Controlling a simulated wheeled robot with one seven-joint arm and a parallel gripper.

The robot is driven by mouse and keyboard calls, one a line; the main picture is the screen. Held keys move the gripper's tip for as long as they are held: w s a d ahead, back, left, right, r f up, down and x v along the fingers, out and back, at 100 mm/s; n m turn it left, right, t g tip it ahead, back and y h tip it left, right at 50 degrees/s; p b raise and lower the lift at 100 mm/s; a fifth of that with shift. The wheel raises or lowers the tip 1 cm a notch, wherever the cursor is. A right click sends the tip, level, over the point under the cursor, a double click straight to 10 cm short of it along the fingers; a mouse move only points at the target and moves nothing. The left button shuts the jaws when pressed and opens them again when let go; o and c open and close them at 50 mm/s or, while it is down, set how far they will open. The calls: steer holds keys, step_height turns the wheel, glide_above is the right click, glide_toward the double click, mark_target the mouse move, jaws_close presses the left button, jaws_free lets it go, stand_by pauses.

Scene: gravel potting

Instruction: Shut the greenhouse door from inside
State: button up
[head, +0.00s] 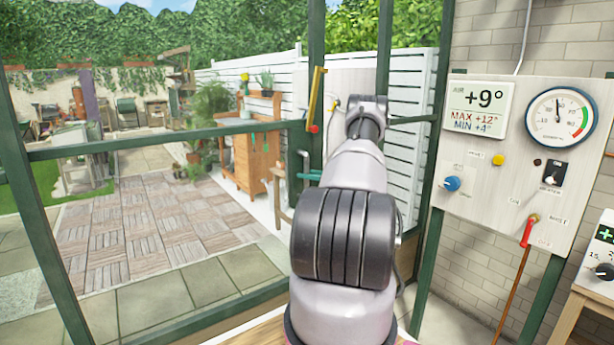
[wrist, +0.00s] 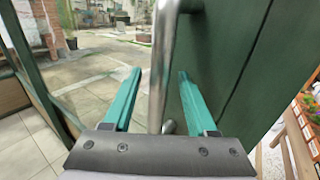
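The greenhouse door shows in the wrist view as a dark green panel (wrist: 225,50) filling the right side. A vertical metal handle (wrist: 158,75) stands out from it. My gripper (wrist: 160,85) is open, with one teal finger on each side of the handle; a gap shows on both sides, and I cannot tell how deep the handle sits. Left of the panel, the wrist view looks out onto paving, so the door appears to stand open. In the head view my arm hides most of the door and handle; teal parts of my gripper (head: 308,166) show beside the arm.
A green frame rail (head: 160,140) crosses the glazing at left. An instrument board (head: 510,165) with a dial and a red lever (head: 528,232) hangs at right. A small table (head: 590,300) stands at lower right. Outside lie paving (head: 150,225) and a wooden cabinet (head: 257,145).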

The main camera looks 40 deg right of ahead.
steer(key=v, duration=1)
steer(key=shift+s+d, duration=0.2)
steer(key=shift+s, duration=0.15)
